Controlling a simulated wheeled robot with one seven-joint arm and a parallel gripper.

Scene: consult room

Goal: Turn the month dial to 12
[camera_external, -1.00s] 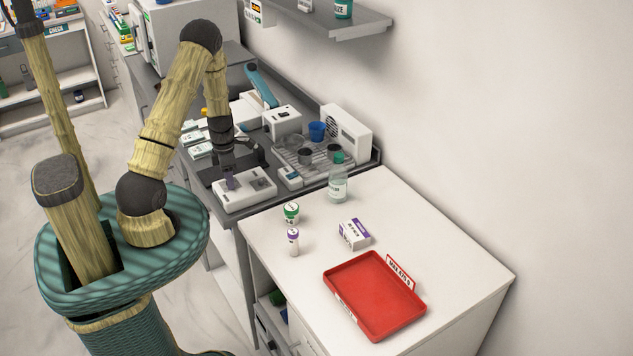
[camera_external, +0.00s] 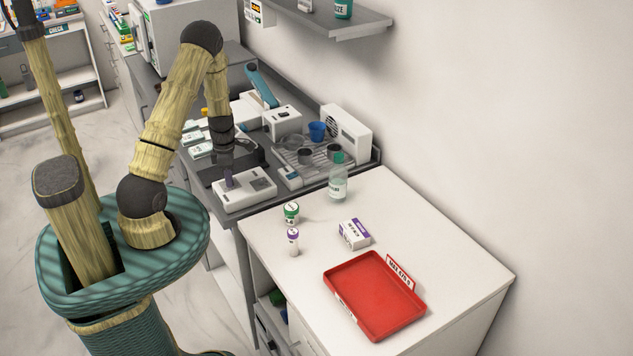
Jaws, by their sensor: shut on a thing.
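A white device with a flat top (camera_external: 250,195) sits at the near end of the grey counter. My gripper (camera_external: 229,182) points down over its left part. The gripper and the small scale hide most of the dial. Its numbers and pointer are too small to read, so I cannot tell its setting.
A clear bottle (camera_external: 338,182), two small vials (camera_external: 292,212), a purple-and-white box (camera_external: 354,234) and a red tray (camera_external: 372,300) stand on the white counter. A wire rack with cups (camera_external: 305,157) and a white vented unit (camera_external: 346,133) stand behind the device.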

